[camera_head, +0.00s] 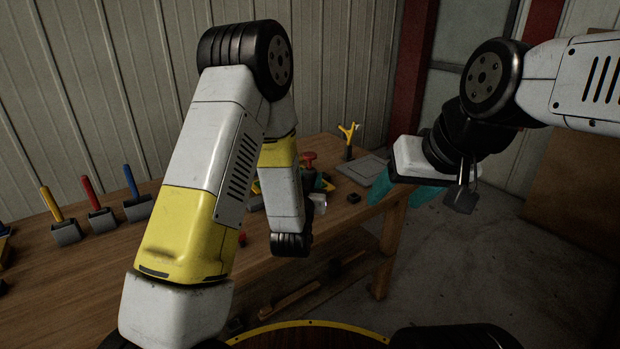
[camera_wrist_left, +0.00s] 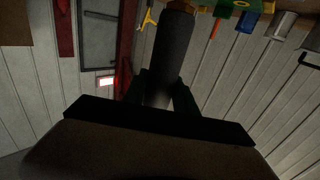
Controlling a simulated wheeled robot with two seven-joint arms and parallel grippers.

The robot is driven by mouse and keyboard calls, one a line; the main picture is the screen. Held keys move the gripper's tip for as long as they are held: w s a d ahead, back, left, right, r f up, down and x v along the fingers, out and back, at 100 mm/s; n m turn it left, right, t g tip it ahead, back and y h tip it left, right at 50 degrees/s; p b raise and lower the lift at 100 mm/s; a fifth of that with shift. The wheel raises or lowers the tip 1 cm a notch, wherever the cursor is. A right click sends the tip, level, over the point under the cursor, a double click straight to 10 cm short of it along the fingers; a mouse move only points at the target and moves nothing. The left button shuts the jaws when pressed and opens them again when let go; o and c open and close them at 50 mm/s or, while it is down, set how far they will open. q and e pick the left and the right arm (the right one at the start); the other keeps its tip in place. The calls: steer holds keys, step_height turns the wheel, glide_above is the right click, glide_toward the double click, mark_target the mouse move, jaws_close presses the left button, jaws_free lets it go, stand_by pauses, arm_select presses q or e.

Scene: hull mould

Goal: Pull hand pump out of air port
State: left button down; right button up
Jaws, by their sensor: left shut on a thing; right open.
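My left gripper (camera_wrist_left: 160,92) is shut on a dark upright cylinder, which looks like the body of the hand pump (camera_wrist_left: 171,48), in the left wrist view. In the head view my left forearm covers most of this spot. A red handle (camera_head: 309,157) shows just beyond the left wrist, above a teal part (camera_head: 321,184); I cannot tell whether both belong to the pump. The air port and the pump's lower end are hidden, so I cannot tell whether they touch.
The wooden workbench (camera_head: 80,258) holds blue-, red- and yellow-handled tools (camera_head: 96,215) at the left. A yellow Y-shaped stand (camera_head: 348,140) and a grey plate (camera_head: 362,170) are at the bench's far right end. The concrete floor (camera_head: 470,280) to the right is clear.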

mark_target(310, 161)
arm_select(q)
steer(key=shift+r, duration=0.1)
steer(key=shift+r, duration=1.4)
steer(key=shift+r, duration=1.5)
steer(key=shift+f, duration=0.1)
